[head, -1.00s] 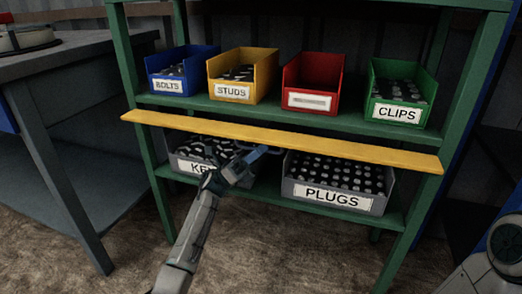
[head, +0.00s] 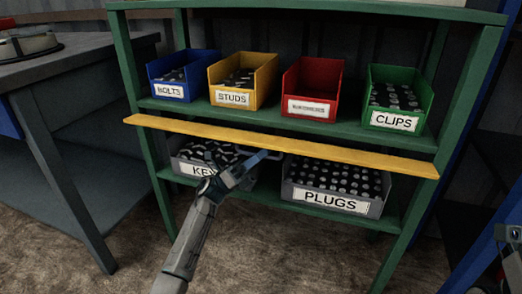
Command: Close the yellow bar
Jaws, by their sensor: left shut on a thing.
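The yellow bar (head: 350,154) is a long flat plank running across the front of the green shelf rack, just below the upper shelf's front edge. Its left end is near the left post and its right end near the right post. My left gripper (head: 268,155) is just below the bar's middle, in front of the lower shelf. It is shut, apparently on a grey handle-like part under the bar; the exact contact is too small to see. My right gripper is not in view; only part of my right arm shows at the lower right edge.
Upper shelf bins are blue BOLTS (head: 183,76), yellow STUDS (head: 243,80), red (head: 314,88) and green CLIPS (head: 398,98). Below are a partly hidden grey bin (head: 180,168) and the PLUGS bin (head: 376,206). A grey workbench (head: 70,65) stands left. The floor in front is clear.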

